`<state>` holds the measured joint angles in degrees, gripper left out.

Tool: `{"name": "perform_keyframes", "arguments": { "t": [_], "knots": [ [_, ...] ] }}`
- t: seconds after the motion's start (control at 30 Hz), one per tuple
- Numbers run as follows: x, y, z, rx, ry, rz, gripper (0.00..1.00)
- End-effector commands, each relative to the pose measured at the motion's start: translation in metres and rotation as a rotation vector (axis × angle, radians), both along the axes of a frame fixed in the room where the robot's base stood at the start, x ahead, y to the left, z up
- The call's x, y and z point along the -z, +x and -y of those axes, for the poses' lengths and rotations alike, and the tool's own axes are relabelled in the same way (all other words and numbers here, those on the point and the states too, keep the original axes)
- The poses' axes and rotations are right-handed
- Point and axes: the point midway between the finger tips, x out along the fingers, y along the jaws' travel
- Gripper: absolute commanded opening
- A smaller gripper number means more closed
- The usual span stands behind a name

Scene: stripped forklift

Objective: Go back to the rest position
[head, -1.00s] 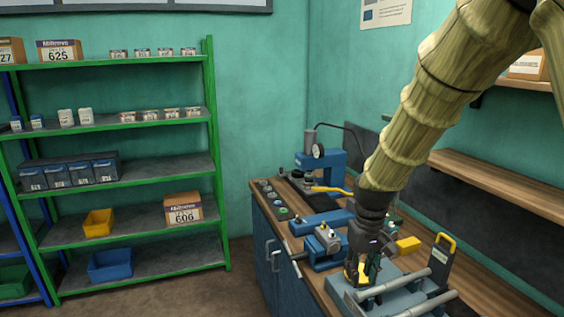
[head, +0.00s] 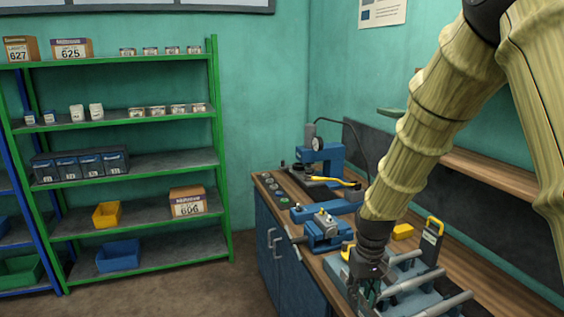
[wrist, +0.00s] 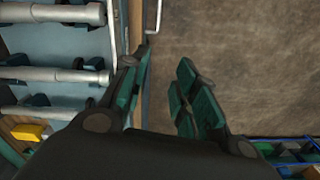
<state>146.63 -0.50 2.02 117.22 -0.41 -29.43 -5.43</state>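My gripper (head: 366,294) hangs low in the head view at the front edge of the workbench, beside a blue-grey fixture with steel rods (head: 408,287). In the wrist view my gripper (wrist: 163,80) has its two green-padded fingers apart with nothing between them. Bare brown floor (wrist: 235,60) shows below and to the right of the fingers. The fixture's rods (wrist: 50,62) lie to the left of the fingers. My arm hides part of the bench in the head view.
The wooden workbench (head: 480,284) carries a blue vise (head: 323,230), a blue press (head: 322,158), a yellow block (head: 402,231) and a yellow-handled stand (head: 432,240). A green shelf rack (head: 215,150) stands at the left. Floor (head: 215,285) between rack and bench is clear.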

Motion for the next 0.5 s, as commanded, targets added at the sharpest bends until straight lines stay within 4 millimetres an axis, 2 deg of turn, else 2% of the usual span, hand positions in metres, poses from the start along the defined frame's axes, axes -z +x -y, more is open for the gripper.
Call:
{"name": "perform_keyframes", "arguments": {
  "t": [0.03, 0.17, 0.27, 0.5],
  "knots": [
    [0.014, -0.004, 0.000, 0.003, 0.001, -0.004, 0.29],
    [0.052, -0.015, 0.000, 0.011, 0.004, -0.007, 0.29],
    [0.090, -0.028, 0.001, 0.020, 0.008, -0.008, 0.29],
    [0.192, -0.079, 0.006, 0.052, 0.014, -0.009, 0.29]
  ]
}}
